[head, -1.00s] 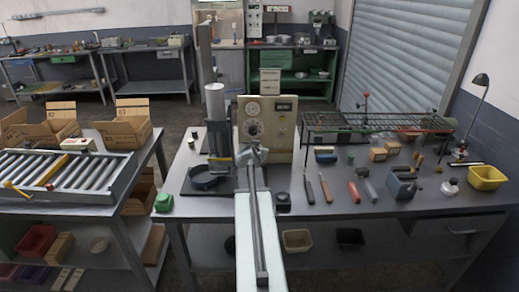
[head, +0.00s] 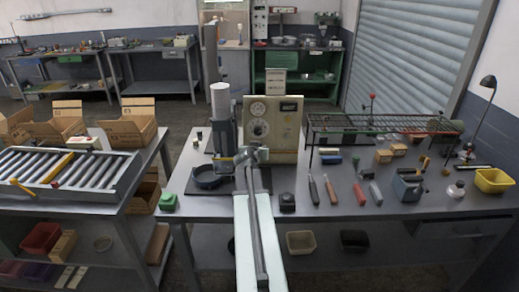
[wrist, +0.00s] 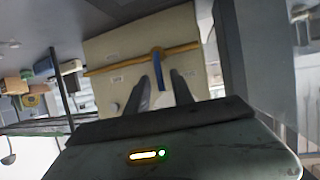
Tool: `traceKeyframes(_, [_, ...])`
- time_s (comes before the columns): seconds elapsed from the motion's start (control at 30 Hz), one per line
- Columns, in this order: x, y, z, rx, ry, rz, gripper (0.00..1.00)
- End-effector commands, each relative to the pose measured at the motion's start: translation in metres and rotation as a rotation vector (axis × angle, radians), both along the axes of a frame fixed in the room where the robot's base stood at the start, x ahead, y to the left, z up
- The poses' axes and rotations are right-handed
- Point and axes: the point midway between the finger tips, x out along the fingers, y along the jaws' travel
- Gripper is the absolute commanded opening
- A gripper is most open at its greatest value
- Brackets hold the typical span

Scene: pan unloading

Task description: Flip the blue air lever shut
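The blue air lever (wrist: 159,69) shows in the wrist view on a cream panel (wrist: 112,50). It stands crosswise to a brass-yellow pipe (wrist: 105,65) that runs across the panel. My gripper (wrist: 162,84) is open, its two dark fingers apart, with the lever's blue end showing between their tips. I cannot tell whether the fingers touch it. In the head view my gripper (head: 250,155) is in front of the cream panel (head: 285,140), which has round dials. The lever cannot be made out there.
A grey cylinder on a stand (head: 221,105) and a dark ring (head: 208,177) are left of my arm. A wire rack (head: 385,124), several hand tools and a yellow bin (head: 493,181) are to the right. A green block (head: 168,201) sits at the table's left edge.

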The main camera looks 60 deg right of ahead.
Motion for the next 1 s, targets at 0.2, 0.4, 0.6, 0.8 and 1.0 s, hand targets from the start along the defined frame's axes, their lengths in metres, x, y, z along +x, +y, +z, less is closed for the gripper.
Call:
traceKeyframes(0.2, [0.000,-0.001,0.001,-0.003,-0.002,0.001,0.32])
traceKeyframes(0.4, [-0.003,0.005,0.005,-0.003,-0.002,0.001,0.32])
traceKeyframes(0.6, [-0.017,0.033,0.019,-0.003,-0.001,0.001,0.32])
traceKeyframes(0.8, [-0.030,0.063,0.031,-0.003,-0.001,0.001,0.32])
traceKeyframes(1.0, [-0.030,0.065,0.030,-0.003,-0.001,0.000,0.32])
